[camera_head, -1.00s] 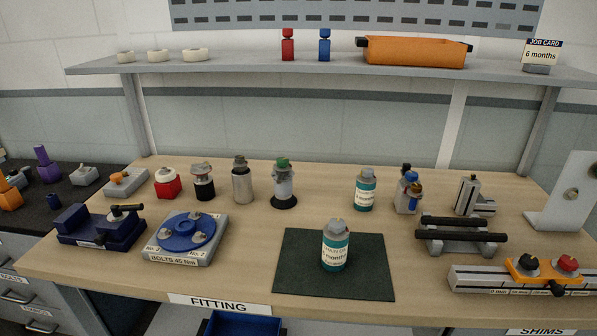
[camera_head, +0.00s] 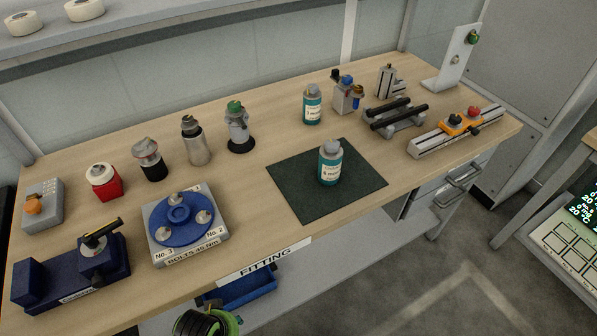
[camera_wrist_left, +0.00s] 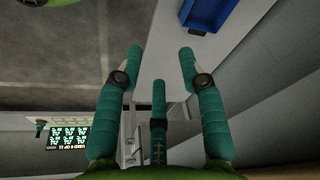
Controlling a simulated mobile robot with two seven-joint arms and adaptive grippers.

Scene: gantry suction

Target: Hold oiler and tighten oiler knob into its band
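A grey oiler-like fitting with a green knob (camera_head: 235,107) stands upright on a round black base (camera_head: 240,146), behind the green mat. The knob sits on its top; I cannot tell how far it is screwed in or make out a band. In the left wrist view my left gripper (camera_wrist_left: 161,66) shows three teal fingers, spread apart with nothing between them. It points at the shelf and floor area, away from the bench top things. I cannot make it out in the head view. My right gripper is in neither view.
A teal bottle (camera_head: 330,166) stands on the dark mat (camera_head: 293,190). A blue disc fixture (camera_head: 178,209) and several canisters stand left of the oiler. A blue bin (camera_head: 247,288) sits below the front edge, beside a black and green round thing (camera_head: 208,322).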

